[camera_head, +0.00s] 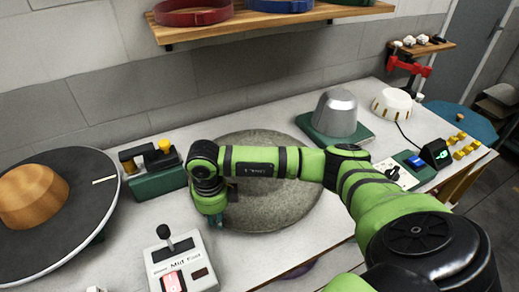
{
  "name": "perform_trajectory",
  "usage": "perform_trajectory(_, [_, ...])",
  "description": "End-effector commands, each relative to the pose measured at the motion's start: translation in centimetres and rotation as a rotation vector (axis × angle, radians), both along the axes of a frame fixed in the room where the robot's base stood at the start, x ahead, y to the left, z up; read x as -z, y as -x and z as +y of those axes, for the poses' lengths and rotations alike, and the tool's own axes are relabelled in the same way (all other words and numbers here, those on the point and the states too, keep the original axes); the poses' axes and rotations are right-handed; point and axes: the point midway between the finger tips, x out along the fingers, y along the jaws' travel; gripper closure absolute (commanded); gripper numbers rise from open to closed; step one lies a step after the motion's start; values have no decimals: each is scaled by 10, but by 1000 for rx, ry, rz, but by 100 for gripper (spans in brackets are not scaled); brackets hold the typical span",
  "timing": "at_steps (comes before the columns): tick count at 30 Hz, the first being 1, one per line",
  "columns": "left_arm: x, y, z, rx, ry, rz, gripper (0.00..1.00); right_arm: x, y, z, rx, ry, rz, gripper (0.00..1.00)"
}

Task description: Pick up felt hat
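A round, mottled grey-green felt piece (275,208), which I take for the felt hat, lies on the white table in the middle. My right arm crosses over it and hides its middle. My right gripper (214,219) points down at its left edge, by the front left part of the rim. The fingertips are small and dark, so I cannot tell whether they are open or touching the felt. My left gripper is not in view.
A dark disc (75,215) with a brown wooden crown block (32,194) stands at left. A lever box (182,268) is in front. A green press base with yellow knob (158,170) is behind left. A metal dome (335,112) stands at back right.

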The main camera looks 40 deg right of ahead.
Motion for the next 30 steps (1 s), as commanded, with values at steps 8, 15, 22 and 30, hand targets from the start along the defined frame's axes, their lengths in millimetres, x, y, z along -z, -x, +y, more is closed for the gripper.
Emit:
perform_trajectory(8, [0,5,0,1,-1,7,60,-1,0,1,-3,-3,-1,100])
perform_trajectory(15, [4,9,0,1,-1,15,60,-6,0,1,-4,-4,-2,100])
perform_trajectory(22, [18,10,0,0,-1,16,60,-34,-2,2,-5,-6,-8,100])
perform_trajectory(30, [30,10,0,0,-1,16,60,-62,36,8,-9,-5,-6,100])
